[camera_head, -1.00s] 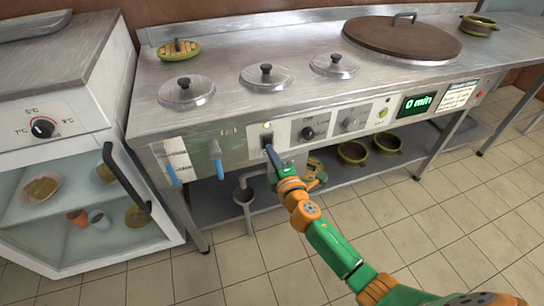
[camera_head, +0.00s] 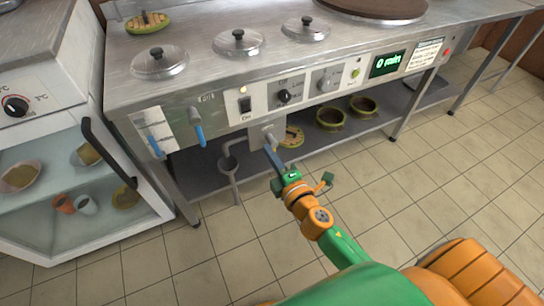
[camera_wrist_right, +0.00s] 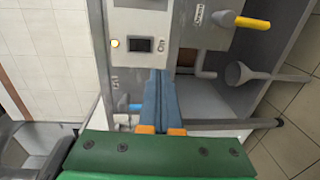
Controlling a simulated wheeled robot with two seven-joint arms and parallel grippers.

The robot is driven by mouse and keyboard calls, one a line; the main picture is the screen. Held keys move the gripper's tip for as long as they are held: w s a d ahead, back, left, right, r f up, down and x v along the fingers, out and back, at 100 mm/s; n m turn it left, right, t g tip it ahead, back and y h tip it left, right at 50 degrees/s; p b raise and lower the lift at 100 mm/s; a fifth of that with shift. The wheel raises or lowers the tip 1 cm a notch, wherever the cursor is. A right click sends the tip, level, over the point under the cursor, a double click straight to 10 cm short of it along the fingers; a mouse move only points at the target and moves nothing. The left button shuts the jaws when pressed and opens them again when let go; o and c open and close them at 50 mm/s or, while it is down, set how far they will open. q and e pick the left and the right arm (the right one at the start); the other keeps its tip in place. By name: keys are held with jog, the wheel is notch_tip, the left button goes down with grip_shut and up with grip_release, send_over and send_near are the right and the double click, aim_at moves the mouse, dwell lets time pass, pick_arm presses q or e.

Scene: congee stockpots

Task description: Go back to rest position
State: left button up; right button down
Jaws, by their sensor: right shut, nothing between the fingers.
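My right gripper (camera_head: 269,150) is shut and empty in the head view, its thin blue-grey fingers pointing up and away from me. Its tips appear below and right of the black rocker switch (camera_head: 245,104) on the steel counter's front panel, apart from it. In the right wrist view my gripper (camera_wrist_right: 160,72) shows as two blue fingers pressed together, with the switch (camera_wrist_right: 140,45) beyond their tips and a lit orange lamp (camera_wrist_right: 115,44) beside it. My left gripper is not in view.
The steel counter (camera_head: 190,95) holds several lidded pots, with green bowls (camera_head: 330,118) on its lower shelf. A drain pipe (camera_head: 231,165) hangs under it. A glass-fronted fridge (camera_head: 60,235) stands at left. The tiled floor (camera_head: 430,190) is clear at right.

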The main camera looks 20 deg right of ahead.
jog(key=shift+s+f, duration=0.1)
jog(key=shift+s, duration=0.25)
